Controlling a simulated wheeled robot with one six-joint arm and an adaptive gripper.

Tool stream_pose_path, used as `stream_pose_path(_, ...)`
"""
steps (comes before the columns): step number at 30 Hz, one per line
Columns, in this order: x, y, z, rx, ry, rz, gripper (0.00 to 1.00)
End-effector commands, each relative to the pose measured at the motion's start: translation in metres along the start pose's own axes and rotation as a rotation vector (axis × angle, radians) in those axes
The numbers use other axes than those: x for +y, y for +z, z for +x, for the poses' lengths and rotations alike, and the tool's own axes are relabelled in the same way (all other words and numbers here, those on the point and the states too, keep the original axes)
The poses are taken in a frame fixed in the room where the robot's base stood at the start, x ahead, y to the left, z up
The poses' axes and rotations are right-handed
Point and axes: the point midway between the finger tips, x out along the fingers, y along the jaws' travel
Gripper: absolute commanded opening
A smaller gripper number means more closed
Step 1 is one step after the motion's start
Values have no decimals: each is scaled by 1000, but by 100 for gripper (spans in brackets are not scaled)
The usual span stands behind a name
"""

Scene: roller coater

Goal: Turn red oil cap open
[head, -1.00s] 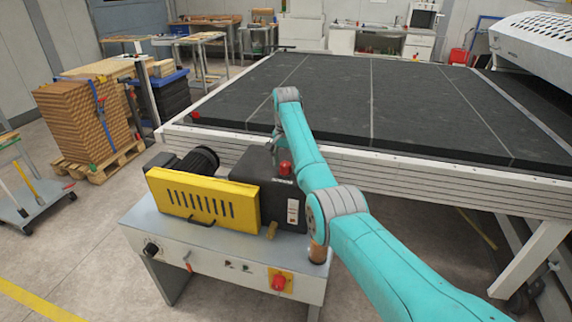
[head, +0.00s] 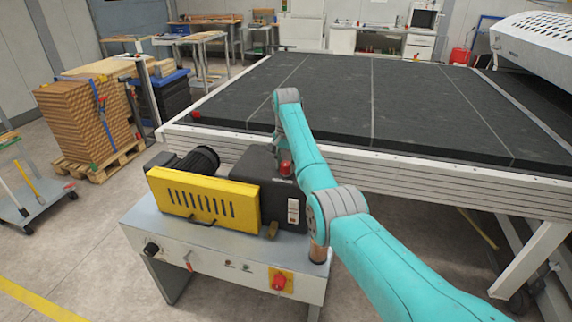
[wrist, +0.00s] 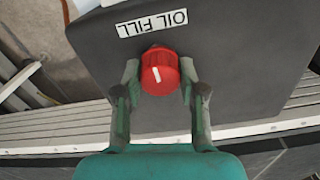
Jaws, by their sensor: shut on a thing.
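The red oil cap (wrist: 160,72) is a ribbed round knob with a white mark, on top of the dark pump housing (wrist: 225,50), below a label reading "OIL FILL" (wrist: 152,23). In the head view the cap (head: 285,168) shows on the dark housing (head: 254,168), partly beside my arm. My gripper (wrist: 160,76) has one finger on each side of the cap and is closed on it. The white mark on the cap points up and slightly left in the wrist view. In the head view my gripper is mostly hidden behind my arm.
The yellow slotted guard (head: 205,199) and a black motor (head: 198,160) are left of the housing. A red knob on a yellow plate (head: 279,282) is on the machine's front. The large dark table (head: 330,100) lies behind. Open floor lies at left.

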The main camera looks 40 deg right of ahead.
Motion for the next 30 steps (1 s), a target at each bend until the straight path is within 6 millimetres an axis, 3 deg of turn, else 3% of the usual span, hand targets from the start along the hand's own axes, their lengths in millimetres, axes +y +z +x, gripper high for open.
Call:
stream_pose_path(8,0,0,0,0,0,-183,6)
stream_pose_path(30,0,0,0,-1,0,-884,6)
